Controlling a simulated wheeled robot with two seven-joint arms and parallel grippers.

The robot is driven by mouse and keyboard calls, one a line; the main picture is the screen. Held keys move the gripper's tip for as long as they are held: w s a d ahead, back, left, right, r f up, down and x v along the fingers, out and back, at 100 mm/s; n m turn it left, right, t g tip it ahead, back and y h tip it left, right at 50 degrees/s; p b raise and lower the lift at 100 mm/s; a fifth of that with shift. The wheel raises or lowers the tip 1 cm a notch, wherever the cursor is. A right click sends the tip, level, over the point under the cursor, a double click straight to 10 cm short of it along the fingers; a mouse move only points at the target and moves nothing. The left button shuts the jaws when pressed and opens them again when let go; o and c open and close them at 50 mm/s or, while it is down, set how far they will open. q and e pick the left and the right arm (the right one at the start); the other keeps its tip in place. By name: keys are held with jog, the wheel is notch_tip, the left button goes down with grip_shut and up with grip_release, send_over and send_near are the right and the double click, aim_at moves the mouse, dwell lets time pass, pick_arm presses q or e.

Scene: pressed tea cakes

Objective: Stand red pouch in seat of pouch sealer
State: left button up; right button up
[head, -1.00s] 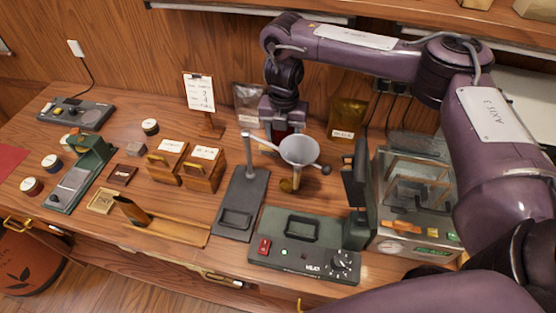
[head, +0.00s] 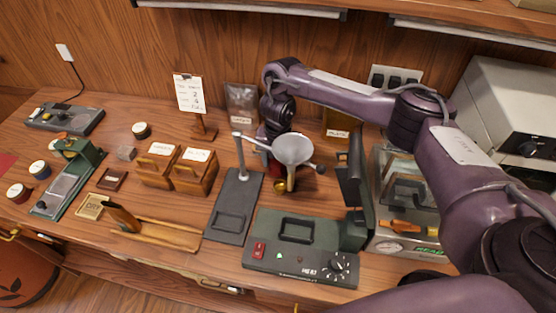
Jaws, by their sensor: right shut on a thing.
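My right gripper (head: 270,142) points down behind the metal funnel (head: 292,149) and is shut on the red pouch (head: 276,166). Only a little dark red of the pouch shows around the funnel, so whether it touches the table cannot be told. The dark green machine marked HEAT (head: 300,262), which looks like the pouch sealer, stands at the front, with a rectangular frame on top and upright jaws (head: 353,190) at its right. The pouch is behind and left of these jaws, apart from them. My left gripper is out of view.
The funnel hangs on a stand with a dark base (head: 234,208). A clear-lidded machine (head: 404,236) stands right of the jaws. A dark pouch (head: 241,103) and a gold pouch (head: 337,125) stand at the back. Wooden boxes (head: 197,172) are left of the stand.

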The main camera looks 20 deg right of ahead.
jog(key=shift+f, duration=0.2)
jog(key=o, duration=0.9)
jog(key=shift+o, duration=0.2)
jog(key=shift+r, duration=0.15)
